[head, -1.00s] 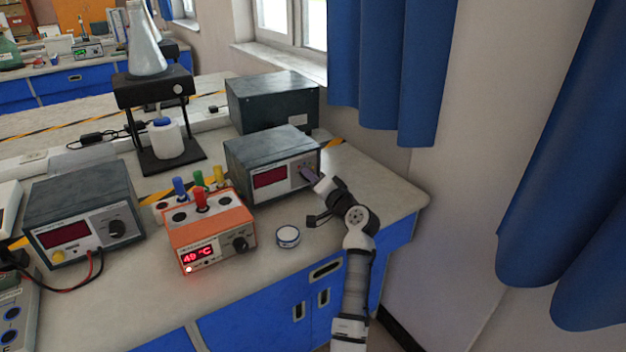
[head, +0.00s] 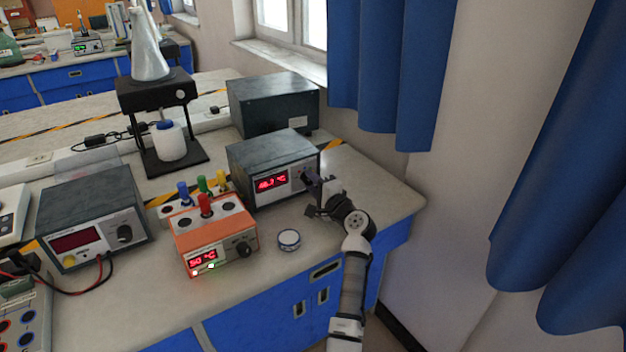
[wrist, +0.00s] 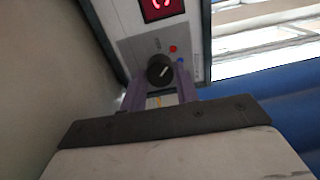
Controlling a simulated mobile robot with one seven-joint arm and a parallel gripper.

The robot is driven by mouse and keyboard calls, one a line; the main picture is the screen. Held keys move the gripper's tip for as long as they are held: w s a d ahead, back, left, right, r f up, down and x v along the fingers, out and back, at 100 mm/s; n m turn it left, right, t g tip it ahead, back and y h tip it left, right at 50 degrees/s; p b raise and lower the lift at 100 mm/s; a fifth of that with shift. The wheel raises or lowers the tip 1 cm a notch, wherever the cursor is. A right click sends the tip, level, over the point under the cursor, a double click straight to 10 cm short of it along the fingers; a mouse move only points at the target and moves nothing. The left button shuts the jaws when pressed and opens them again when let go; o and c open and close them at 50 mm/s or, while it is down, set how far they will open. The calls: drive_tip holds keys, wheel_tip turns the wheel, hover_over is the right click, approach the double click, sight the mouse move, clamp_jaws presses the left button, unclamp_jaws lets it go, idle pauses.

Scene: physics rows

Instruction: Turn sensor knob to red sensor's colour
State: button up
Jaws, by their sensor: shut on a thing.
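The black sensor knob (wrist: 160,69) is on the front panel of a grey meter box (head: 265,160). Its white mark points up and to the right in the wrist view. A red dot (wrist: 173,48) and a blue dot (wrist: 180,60) are beside it; I cannot tell which one the mark meets. My gripper (wrist: 158,80) has its purple fingers on either side of the knob, shut on it. In the head view my gripper (head: 309,182) partly hides the knob. The meter's display (head: 271,183) reads about 46.7 °C. The red sensor (head: 205,205) stands in the orange heater block (head: 217,239).
Blue (head: 183,191), green (head: 202,184) and yellow (head: 222,180) sensors stand behind the red one. The heater reads 50 °C. A small round white container (head: 288,239) sits in front of the meter. Another grey box (head: 90,215) is at left.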

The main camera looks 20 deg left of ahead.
drive_tip(key=shift+m, duration=0.5)
drive_tip(key=o, duration=1)
drive_tip(key=shift+c, duration=0.2)
drive_tip(key=b+v, duration=0.2)
drive_tip(key=v, duration=1.2)
drive_tip(key=shift+a, duration=0.1)
